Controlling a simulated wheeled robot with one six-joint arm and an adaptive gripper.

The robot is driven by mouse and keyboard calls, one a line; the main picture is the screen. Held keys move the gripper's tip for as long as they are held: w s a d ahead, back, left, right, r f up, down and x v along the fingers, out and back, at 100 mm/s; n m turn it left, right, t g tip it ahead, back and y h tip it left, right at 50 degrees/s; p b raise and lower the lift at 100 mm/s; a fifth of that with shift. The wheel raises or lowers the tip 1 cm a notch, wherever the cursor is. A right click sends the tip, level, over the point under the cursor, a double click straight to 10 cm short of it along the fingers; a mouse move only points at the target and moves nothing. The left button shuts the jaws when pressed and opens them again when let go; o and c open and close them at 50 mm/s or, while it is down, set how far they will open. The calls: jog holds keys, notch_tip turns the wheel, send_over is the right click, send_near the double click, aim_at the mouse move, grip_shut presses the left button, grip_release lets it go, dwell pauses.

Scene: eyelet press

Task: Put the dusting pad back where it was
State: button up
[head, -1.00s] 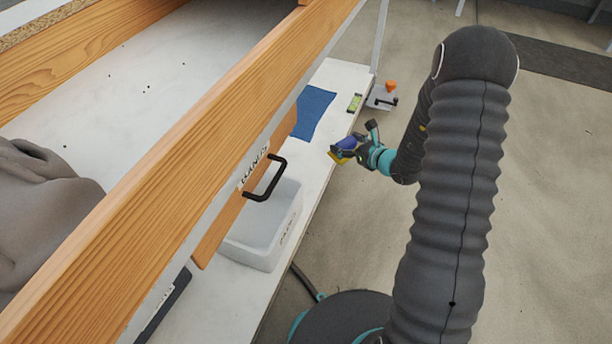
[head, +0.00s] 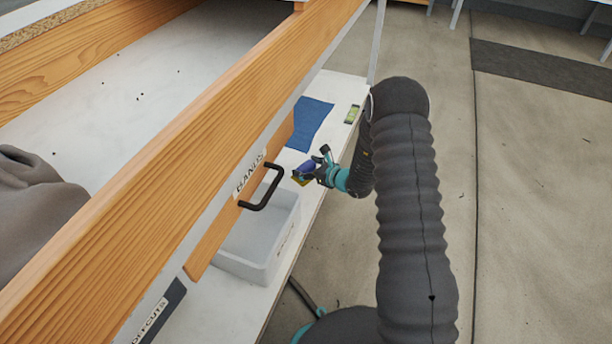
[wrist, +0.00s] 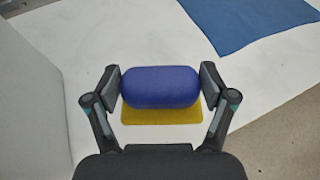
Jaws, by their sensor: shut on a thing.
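The dusting pad has a rounded blue-purple grip on top and a flat yellow base. In the wrist view the dusting pad (wrist: 160,87) sits between the two fingers of my gripper (wrist: 160,85), which is shut on the sides of its blue part. The yellow base shows below the blue part. In the head view my gripper (head: 312,172) holds the dusting pad (head: 302,175) over the white bench top, close to the bin's far end. I cannot tell how high the pad is above the surface.
A blue cloth (head: 309,124) lies flat on the white bench (head: 340,92), with a green level (head: 352,113) beyond it. A white bin (head: 255,262) stands nearer, beside a wooden front with a black handle (head: 265,188) labelled BANDS. Another label is at lower left.

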jog(key=shift+a+f, duration=0.1)
jog(key=shift+f, duration=1.95)
jog(key=shift+f+b, duration=0.25)
jog(key=shift+b, duration=0.25)
jog(key=o, duration=1)
jog(key=shift+r, duration=0.1)
jog(key=shift+o, duration=0.2)
